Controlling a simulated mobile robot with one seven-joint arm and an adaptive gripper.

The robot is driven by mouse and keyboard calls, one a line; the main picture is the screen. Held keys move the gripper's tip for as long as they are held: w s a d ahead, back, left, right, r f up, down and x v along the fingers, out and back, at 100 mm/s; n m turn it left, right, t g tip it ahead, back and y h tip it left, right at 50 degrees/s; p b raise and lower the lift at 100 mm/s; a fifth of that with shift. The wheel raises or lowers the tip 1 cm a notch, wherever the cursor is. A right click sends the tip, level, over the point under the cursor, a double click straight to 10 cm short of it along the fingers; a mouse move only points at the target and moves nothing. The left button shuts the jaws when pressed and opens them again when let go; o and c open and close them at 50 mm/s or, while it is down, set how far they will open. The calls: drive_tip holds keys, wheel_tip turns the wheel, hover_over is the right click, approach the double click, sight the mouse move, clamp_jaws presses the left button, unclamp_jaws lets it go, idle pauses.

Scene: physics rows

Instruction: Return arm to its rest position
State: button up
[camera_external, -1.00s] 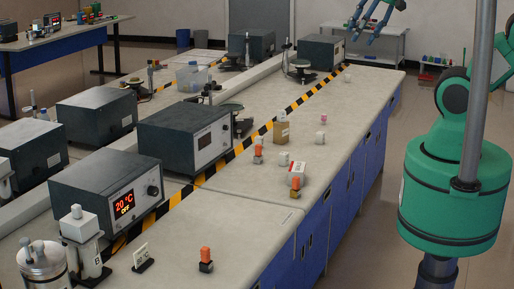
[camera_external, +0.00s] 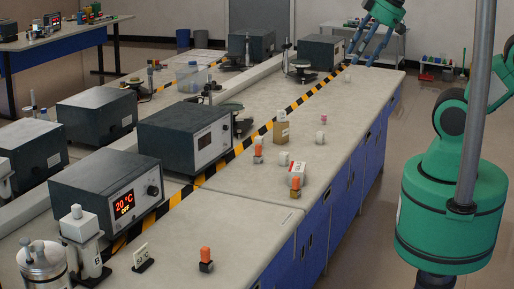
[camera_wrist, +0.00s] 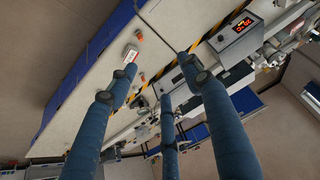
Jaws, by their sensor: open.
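My gripper (camera_external: 365,48) is at the top of the external view, above the far end of the long bench (camera_external: 250,190). Its blue fingers point down and to the left, spread apart, with nothing between them. In the wrist view the fingers (camera_wrist: 160,95) are also spread and empty, and the bench top (camera_wrist: 100,75) with small objects lies well beyond them. The green arm comes in from the right side of the external view. Its middle links are out of frame, and a grey pole covers part of it.
Small bottles and boxes, such as the orange-capped bottle (camera_external: 205,259) and a white-red box (camera_external: 296,174), stand on the bench. Heater boxes (camera_external: 110,195) line its left side behind a yellow-black stripe (camera_external: 235,150). A white side table (camera_external: 385,62) stands behind.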

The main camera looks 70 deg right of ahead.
wheel_tip(320, 180, down, 5)
drive_tip(key=b, duration=0.3)
drive_tip(key=shift+r+b, duration=0.15)
drive_tip(key=shift+b, duration=0.15)
